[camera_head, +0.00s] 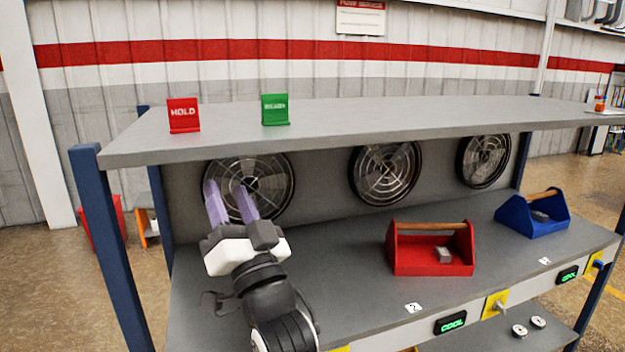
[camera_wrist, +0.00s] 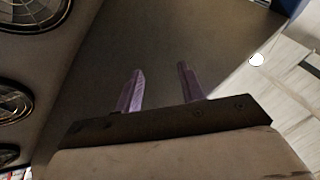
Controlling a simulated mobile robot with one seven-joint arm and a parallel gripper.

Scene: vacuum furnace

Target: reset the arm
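My gripper (camera_head: 230,203) is at the left end of the grey rack, under its top shelf and in front of the left fan. Its two purple fingers are spread apart with nothing between them. In the wrist view my gripper (camera_wrist: 160,88) is also open and empty, with a plain dark grey surface beyond the fingers. My arm reaches up from the front edge of the lower shelf in the head view.
The top shelf (camera_head: 350,118) holds a red HOLD sign (camera_head: 184,115) and a green sign (camera_head: 275,109). A red tote (camera_head: 432,265) and a blue tote (camera_head: 520,222) stand on the lower shelf (camera_head: 345,300). Fans line the back, including the middle fan (camera_head: 386,172).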

